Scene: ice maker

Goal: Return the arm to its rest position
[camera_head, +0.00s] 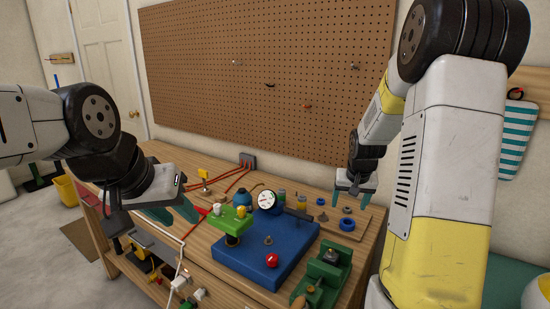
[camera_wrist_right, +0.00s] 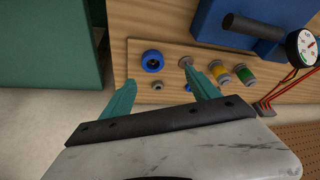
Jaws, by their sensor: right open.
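My right arm comes in from the right in the head view and reaches down over the right back part of the workbench (camera_head: 204,247). My right gripper (camera_head: 352,198) points down with its teal fingers apart and nothing between them. In the right wrist view the gripper (camera_wrist_right: 164,86) is open above a wooden board (camera_wrist_right: 172,70) with small parts, near a blue ring (camera_wrist_right: 153,61) and a grey peg (camera_wrist_right: 186,61). My left gripper (camera_head: 174,214) is over the left part of the bench, its teal fingers apart and empty, left of a green block (camera_head: 229,221).
A blue base (camera_head: 240,262) carries the green block, a gauge (camera_head: 267,199), a red knob (camera_head: 272,260) and a dark lever. A green vise-like fixture (camera_head: 322,277) stands at the front right. Red cables lie at the back. A pegboard (camera_head: 270,75) covers the wall behind.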

